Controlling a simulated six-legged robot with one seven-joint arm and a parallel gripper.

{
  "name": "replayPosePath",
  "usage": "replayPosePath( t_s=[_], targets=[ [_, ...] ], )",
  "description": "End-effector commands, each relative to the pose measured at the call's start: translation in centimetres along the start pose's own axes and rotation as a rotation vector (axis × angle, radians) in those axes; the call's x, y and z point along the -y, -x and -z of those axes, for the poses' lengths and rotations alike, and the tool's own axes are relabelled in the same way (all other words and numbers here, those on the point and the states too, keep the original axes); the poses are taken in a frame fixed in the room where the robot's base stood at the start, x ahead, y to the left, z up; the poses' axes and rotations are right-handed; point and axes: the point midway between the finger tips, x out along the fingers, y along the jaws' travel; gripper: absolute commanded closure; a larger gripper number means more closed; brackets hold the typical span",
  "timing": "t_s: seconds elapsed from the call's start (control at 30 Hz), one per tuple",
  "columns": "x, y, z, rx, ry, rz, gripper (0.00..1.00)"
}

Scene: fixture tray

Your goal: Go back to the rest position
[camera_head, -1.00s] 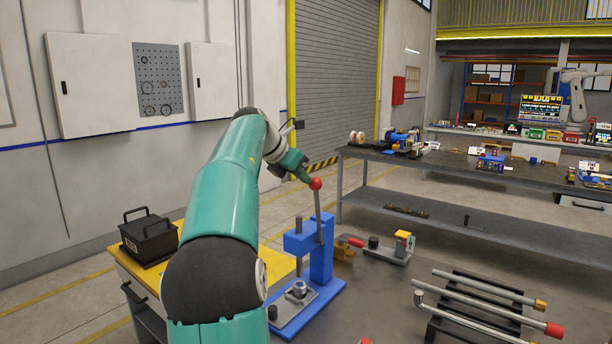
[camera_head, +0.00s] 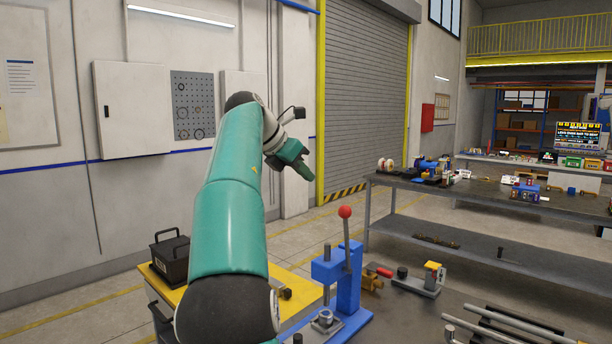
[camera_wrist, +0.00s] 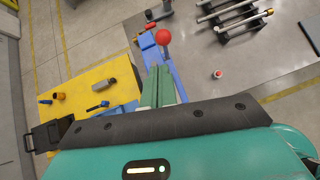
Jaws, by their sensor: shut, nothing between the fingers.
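My gripper (camera_head: 305,173) is raised in the air at the end of my teal arm, above and left of the blue lever press (camera_head: 348,290). It is shut and empty. The press has an upright lever with a red ball knob (camera_head: 345,211), and the gripper is apart from it. In the wrist view my green gripper fingers (camera_wrist: 163,88) point toward the press (camera_wrist: 150,55). The red knob (camera_wrist: 162,36) shows just beyond the fingertips.
A yellow-topped bench (camera_head: 290,308) with a black box (camera_head: 170,258) stands at left. Clamps (camera_head: 418,278) and a rack of metal tubes (camera_head: 510,325) lie on the grey table. A farther bench (camera_head: 470,195) stands behind. The air around the gripper looks clear.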

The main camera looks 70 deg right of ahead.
Motion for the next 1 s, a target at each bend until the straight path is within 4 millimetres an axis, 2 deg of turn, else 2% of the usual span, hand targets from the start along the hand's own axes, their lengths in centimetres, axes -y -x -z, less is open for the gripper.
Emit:
replayPosePath(
  t_s=[0.4,0.47,0.57,0.67,0.8,0.87,0.9,0.97,1.0],
  targets=[
    [0.0,0.1,0.1,-0.002,-0.004,-0.005,1.0],
    [-0.2,0.5,0.7,-0.012,-0.018,-0.019,1.0],
    [-0.8,1.9,2.8,-0.054,-0.074,-0.076,1.0],
    [-1.6,4.5,6.8,-0.137,-0.171,-0.16,1.0],
    [-1.9,8.7,14.2,-0.299,-0.328,-0.265,1.0],
    [-1.5,10.5,17.6,-0.377,-0.39,-0.295,1.0],
    [-1.1,11.7,19.9,-0.429,-0.431,-0.308,1.0],
    [-0.2,13.4,23.4,-0.51,-0.49,-0.32,1.0],
    [0.6,14.6,25.8,-0.566,-0.527,-0.322,1.0]
  ],
)
